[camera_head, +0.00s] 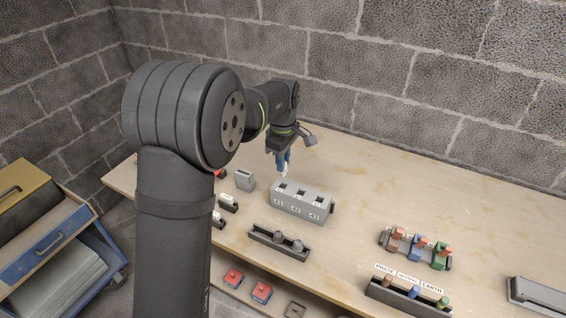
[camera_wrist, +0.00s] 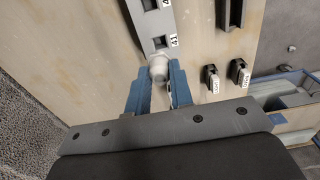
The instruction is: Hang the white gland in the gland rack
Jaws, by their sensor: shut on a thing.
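My gripper (camera_head: 284,163) has blue fingers and is shut on the white gland. In the wrist view the white gland (camera_wrist: 159,70) sits between the fingertips (camera_wrist: 158,84), and its lower part is hidden by them. In the head view the gripper hangs above the back left end of a grey block (camera_head: 299,204) with several square holes and number labels. The block also shows in the wrist view (camera_wrist: 160,24), with the gland close to the end marked 41; I cannot tell whether they touch.
A small grey box (camera_head: 244,180) and black labelled pieces (camera_head: 228,203) stand left of the block. A rack of coloured pieces (camera_head: 415,248) and a labelled dark holder (camera_head: 398,297) stand at the right. The bench (camera_head: 370,190) is clear behind them.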

